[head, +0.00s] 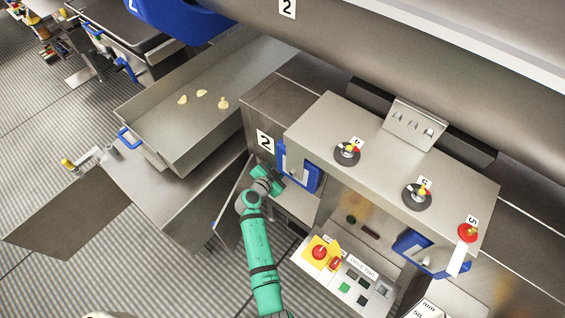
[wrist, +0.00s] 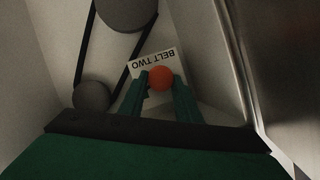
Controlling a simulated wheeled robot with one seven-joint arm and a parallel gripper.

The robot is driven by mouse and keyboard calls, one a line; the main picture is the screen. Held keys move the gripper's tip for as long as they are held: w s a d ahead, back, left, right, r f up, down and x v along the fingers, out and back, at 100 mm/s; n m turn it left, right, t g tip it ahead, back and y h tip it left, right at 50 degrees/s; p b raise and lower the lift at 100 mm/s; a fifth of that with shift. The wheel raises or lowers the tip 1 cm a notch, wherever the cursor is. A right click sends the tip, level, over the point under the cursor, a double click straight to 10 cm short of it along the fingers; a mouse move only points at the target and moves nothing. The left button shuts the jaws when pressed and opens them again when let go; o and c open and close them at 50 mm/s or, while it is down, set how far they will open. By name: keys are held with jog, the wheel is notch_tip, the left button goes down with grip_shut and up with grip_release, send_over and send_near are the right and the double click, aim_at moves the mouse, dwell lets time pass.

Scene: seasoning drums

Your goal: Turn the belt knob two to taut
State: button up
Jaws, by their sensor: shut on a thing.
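The belt knob two is an orange-red round knob (wrist: 160,78) in front of a white label reading "BELT TWO" (wrist: 142,67), which appears upside down in the wrist view. My gripper (wrist: 161,84) has its two green fingers on either side of the knob, shut on it. To the left of the knob a black belt (wrist: 114,88) runs around two dark grey pulleys, a large one (wrist: 125,12) and a smaller one (wrist: 91,96). In the head view my gripper (head: 272,178) reaches into the opening by the number 2 plate; the knob is hidden there.
A blue-framed panel (head: 299,166) stands right beside my gripper. An open door (head: 231,205) is close to my arm's left. A control panel (head: 345,275) with a red knob on yellow lies to the right. A metal tray (head: 190,120) holds a few yellowish pieces.

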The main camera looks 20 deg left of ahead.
jog(key=o, duration=1.1)
jog(key=shift+c, duration=0.2)
jog(key=v, duration=1)
jog(key=shift+s, duration=0.35)
jog(key=shift+r, duration=0.15)
